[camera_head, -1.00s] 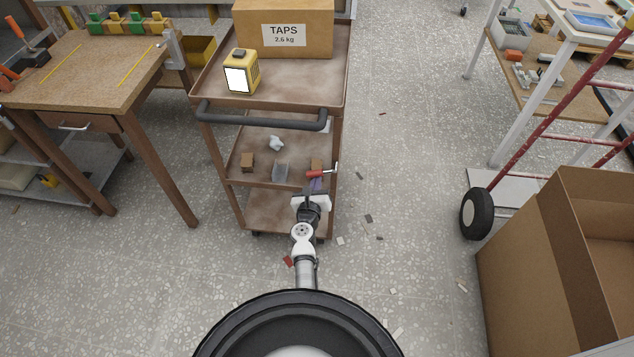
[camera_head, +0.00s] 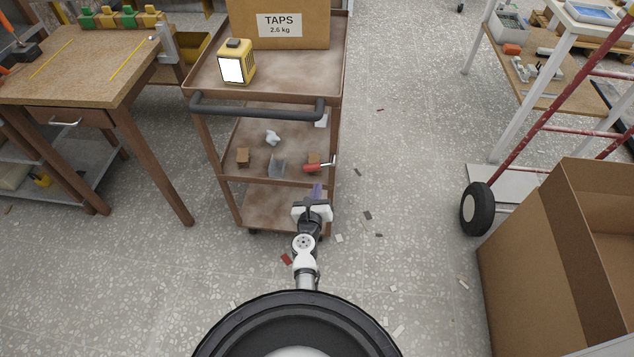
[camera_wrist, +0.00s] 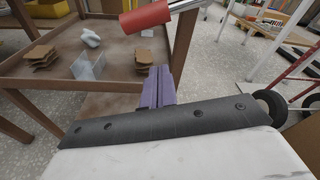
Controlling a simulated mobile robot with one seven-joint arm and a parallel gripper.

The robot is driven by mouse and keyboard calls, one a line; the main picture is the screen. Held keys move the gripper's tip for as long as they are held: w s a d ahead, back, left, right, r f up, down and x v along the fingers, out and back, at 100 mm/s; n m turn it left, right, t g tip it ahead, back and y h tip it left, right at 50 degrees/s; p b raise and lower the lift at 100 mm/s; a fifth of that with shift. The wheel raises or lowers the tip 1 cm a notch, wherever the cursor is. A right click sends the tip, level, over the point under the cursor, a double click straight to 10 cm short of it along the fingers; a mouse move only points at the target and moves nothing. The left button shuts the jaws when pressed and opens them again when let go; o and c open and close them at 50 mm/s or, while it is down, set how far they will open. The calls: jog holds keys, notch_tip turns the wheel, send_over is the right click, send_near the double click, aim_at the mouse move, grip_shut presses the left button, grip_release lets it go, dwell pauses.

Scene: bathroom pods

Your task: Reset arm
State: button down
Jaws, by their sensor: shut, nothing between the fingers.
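My gripper (camera_head: 317,194) is in front of the right side of the brown cart (camera_head: 233,207), near its lower shelves. In the wrist view its purple fingers (camera_wrist: 158,87) are together with nothing between them. A red-handled tool with a metal end (camera_head: 314,167) is at the right edge of the cart's middle shelf. It also shows large at the top of the wrist view (camera_wrist: 146,18), beyond the fingertips and apart from them.
The middle shelf also bears brown blocks (camera_head: 243,157), a clear grey piece (camera_head: 277,166) and a white lump (camera_head: 272,138). A workbench (camera_head: 75,85) stands left; a red hand truck (camera_head: 512,152) and open cardboard box (camera_head: 545,262) stand right. The floor between is clear except for scraps.

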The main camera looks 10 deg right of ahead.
jog(key=v, duration=0.6)
